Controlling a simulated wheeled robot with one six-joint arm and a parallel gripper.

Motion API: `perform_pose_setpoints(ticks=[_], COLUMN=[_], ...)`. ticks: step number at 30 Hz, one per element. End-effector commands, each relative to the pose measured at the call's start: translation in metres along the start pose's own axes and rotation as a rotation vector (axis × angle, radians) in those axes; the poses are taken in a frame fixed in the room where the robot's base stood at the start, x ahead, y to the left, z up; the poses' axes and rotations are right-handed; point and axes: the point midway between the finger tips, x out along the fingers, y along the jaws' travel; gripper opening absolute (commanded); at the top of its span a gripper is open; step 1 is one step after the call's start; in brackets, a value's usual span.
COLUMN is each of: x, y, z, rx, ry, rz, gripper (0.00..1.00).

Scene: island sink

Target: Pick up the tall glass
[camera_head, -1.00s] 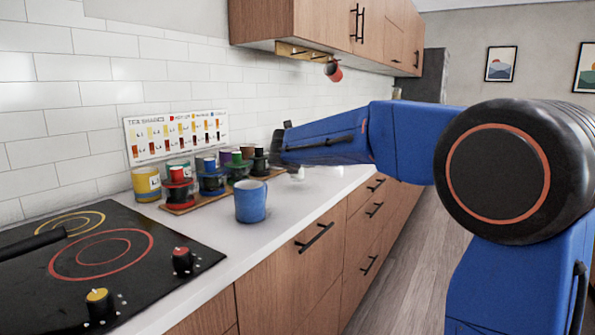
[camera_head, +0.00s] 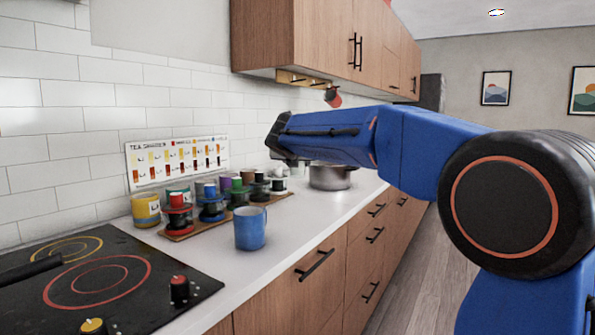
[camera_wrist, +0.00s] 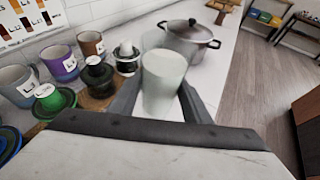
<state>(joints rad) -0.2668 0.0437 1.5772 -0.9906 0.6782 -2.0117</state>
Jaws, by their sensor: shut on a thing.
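The tall glass (camera_wrist: 163,80) is pale, frosted and see-through. In the wrist view it stands between the two dark fingers of my gripper (camera_wrist: 160,102), which is shut on it. The glass appears above the counter, though its base is partly hidden by the gripper. In the head view my gripper (camera_head: 280,140) is above the counter, beyond the blue mug, and the glass cannot be made out there.
A lidded steel pot (camera_wrist: 188,42) stands on the counter just beyond the glass; it also shows in the head view (camera_head: 332,177). A blue mug (camera_head: 250,229) and a black cooktop (camera_head: 130,305) are nearer.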

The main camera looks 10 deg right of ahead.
Motion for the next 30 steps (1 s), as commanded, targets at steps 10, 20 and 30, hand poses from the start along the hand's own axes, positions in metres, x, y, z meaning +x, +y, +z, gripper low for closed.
perform_pose_setpoints(ticks=[10, 20, 30], x=[-0.011, -0.017, -0.020], y=[0.000, 0.000, 0.000], z=[0.026, 0.041, 0.048], rx=[0.000, 0.000, -0.001], ry=[-0.001, -0.001, 0.000], rz=[0.000, 0.000, 0.000], gripper=[0.17, 0.17, 0.17])
